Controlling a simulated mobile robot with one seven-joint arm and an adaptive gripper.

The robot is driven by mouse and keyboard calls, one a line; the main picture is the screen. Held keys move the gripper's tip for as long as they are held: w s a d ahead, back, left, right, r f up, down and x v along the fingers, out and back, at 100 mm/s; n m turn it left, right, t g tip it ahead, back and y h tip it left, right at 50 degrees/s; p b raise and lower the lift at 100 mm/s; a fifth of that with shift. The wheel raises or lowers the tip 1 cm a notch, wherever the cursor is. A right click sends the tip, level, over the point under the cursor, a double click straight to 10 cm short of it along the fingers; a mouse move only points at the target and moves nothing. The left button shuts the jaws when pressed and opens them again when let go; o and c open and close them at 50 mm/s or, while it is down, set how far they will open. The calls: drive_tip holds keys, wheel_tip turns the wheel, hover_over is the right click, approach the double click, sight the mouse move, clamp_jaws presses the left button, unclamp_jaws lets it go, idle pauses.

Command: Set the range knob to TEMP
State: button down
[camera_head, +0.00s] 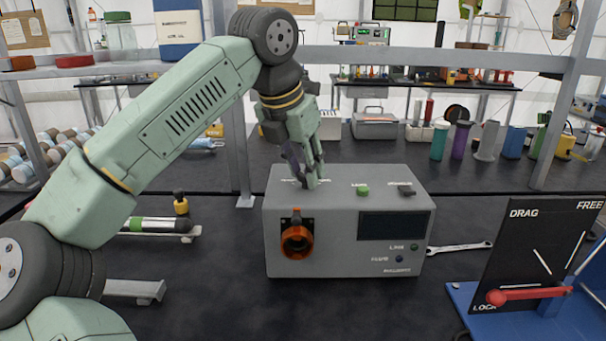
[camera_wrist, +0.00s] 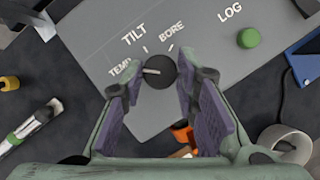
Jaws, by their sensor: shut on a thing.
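The grey instrument box (camera_head: 345,235) stands on the dark table, and its range knob is hidden behind my fingers in the head view. In the wrist view the black round range knob (camera_wrist: 160,72) sits between my two purple-padded fingers. Its white pointer line lies to the left, towards the TEMP label (camera_wrist: 120,67). The TILT label (camera_wrist: 133,34) is above it and the BORE label (camera_wrist: 171,31) is at upper right. My gripper (camera_head: 308,184) points down at the box's top left and is shut on the knob.
A green LOG button (camera_head: 362,190) and a black switch (camera_head: 407,191) are on the box top, right of the knob. An orange ring port (camera_head: 296,241) is on its front. A wrench (camera_head: 460,247) and a DRAG/FREE/LOCK panel (camera_head: 530,245) with a red lever are at right.

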drive_tip(key=shift+n+y+b, duration=0.4)
drive_tip(key=shift+n+b, duration=0.05)
drive_tip(key=shift+n, duration=0.75)
drive_tip(key=c, duration=1.2)
unclamp_jaws()
drive_tip(key=shift+c, duration=0.2)
drive_tip(key=v, duration=1.2)
drive_tip(key=shift+s+d, duration=0.15)
drive_tip(key=shift+s, duration=0.1)
